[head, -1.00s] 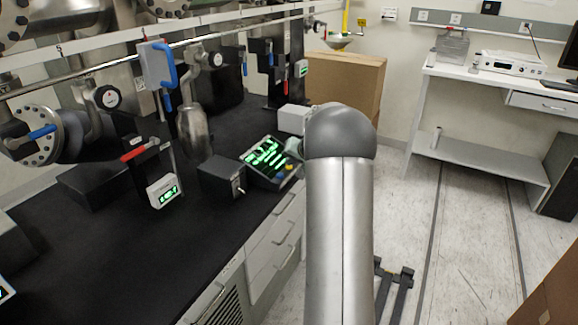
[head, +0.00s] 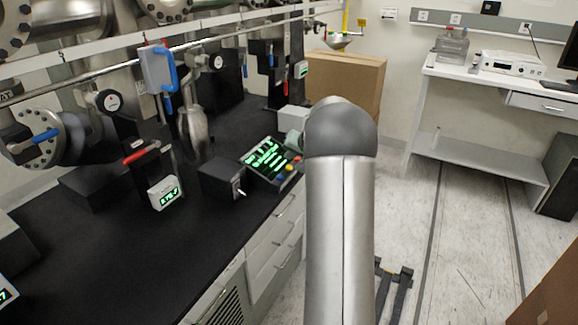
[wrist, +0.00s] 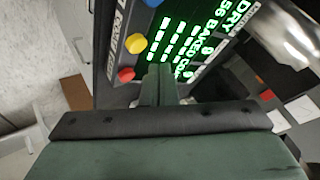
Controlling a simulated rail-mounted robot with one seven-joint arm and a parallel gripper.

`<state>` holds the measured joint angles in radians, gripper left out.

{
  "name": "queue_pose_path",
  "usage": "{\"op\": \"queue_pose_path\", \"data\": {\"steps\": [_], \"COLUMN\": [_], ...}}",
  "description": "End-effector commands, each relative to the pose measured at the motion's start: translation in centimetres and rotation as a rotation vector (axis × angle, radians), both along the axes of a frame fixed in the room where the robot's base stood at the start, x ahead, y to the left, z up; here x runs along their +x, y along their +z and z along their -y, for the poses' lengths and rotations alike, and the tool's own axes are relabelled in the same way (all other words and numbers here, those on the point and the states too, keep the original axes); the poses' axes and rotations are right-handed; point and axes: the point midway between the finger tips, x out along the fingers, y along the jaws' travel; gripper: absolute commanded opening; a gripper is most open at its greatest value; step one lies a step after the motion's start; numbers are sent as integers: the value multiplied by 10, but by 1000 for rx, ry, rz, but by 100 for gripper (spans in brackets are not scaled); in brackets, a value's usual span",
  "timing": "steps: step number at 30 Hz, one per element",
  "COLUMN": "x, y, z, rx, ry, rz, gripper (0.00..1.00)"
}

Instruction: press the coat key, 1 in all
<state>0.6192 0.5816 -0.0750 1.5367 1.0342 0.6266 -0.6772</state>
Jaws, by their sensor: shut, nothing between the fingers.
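The control panel (head: 262,152) stands tilted on the black bench, with a glowing green screen. Along its near edge are a blue button (head: 278,177), a yellow button (head: 288,168) and a red button (head: 297,159). The wrist view shows the blue (wrist: 153,3), yellow (wrist: 136,43) and red (wrist: 126,74) buttons beside the lit screen text. I cannot tell which key is the coat key. My gripper (wrist: 158,72) is shut and empty; its tips overlap the screen's edge near the red and yellow buttons. I cannot tell whether they touch. My arm mostly hides it in the head view.
A black box (head: 220,178) with a small lever stands left of the panel. A grey-white box (head: 293,118) is behind it. Pipes, valves and a small green-digit display (head: 164,192) are farther left. A cardboard box (head: 345,80) stands behind.

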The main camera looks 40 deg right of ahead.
Motion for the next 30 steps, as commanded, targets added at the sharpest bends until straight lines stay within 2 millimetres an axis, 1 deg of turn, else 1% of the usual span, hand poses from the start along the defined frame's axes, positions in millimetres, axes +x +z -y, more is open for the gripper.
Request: {"op": "queue_pose_path", "data": {"steps": [1,10,30], "x": [0,0,0], "y": [9,36,37], "z": [0,0,0], "rx": [-1,0,0], "ry": [1,-1,0], "rz": [1,1,0], "gripper": [0,0,0]}}
